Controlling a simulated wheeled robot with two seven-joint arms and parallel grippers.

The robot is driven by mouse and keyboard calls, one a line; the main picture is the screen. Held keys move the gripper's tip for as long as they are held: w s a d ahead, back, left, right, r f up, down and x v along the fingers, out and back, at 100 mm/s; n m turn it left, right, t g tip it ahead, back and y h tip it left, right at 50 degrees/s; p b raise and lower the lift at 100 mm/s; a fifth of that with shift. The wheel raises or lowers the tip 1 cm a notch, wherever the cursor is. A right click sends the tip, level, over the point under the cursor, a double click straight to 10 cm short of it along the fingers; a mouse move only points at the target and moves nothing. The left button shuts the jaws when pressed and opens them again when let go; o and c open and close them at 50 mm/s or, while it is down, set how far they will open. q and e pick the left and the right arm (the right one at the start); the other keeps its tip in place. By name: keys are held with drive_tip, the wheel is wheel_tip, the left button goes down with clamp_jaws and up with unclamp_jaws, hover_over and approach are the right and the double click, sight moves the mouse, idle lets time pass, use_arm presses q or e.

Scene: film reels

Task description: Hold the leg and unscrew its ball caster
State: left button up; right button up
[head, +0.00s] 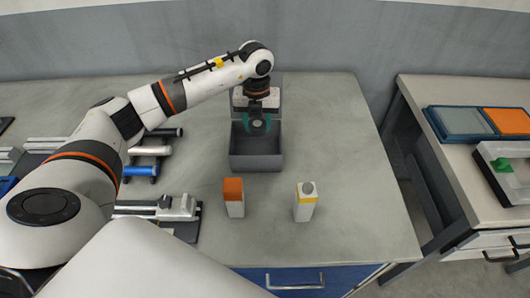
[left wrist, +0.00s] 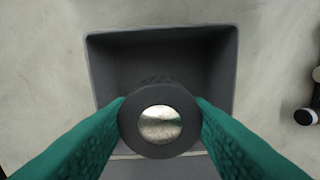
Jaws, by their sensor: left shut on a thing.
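The ball caster (left wrist: 150,117), a dark ring around a shiny metal ball, is between the teal fingers of my left gripper (left wrist: 160,108) in the left wrist view. The gripper is shut on it. In the head view my left gripper (head: 258,122) points down over the open grey box (head: 256,163), with the caster small and dark between its fingers. The caster appears apart from any leg. A pale bar lying in a dark fixture (head: 165,207) at the front left may be the leg; I cannot tell for sure. My right gripper is not in view.
A white block with an orange top (head: 234,197) and one with a yellow band and round grey top (head: 306,201) stand in front of the box. Blue and white rods (head: 141,170) lie at left. The table's right side is clear. A side desk (head: 455,170) holds trays.

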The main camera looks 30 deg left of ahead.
use_arm(q)
drive_tip(key=p, duration=0.1)
hover_over(257, 153)
wheel_tip(257, 153, down, 5)
drive_tip(key=shift+s+f, duration=0.1)
drive_tip(key=shift+s, duration=0.05)
wheel_tip(257, 153, down, 4)
drive_tip(key=shift+f+p, duration=0.2)
drive_tip(key=shift+p, duration=0.5)
drive_tip(key=shift+f, duration=0.3)
drive_tip(key=o, duration=1.1)
